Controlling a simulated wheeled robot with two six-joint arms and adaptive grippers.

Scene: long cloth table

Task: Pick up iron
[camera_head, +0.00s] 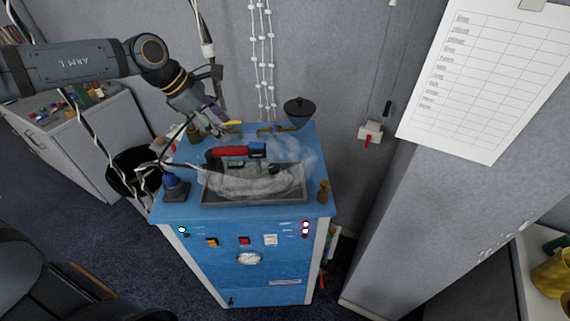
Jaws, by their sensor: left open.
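The iron (231,151) has a red handle with a blue end and a dark front. It rests over a grey tray (212,199) set in the top of a blue cabinet (262,268). Pale steam hangs around it and blurs its lower part. My left gripper (222,126) comes in from the upper left. It is open and empty, above and behind the handle and apart from it in the picture. My right gripper is out of view.
A dark funnel (299,108) stands at the cabinet's back right, and a small brass piece (323,191) at its right edge. A dark blue fitting (175,187) stands at the left. Cables hang beside my arm. A grey wall stands close behind.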

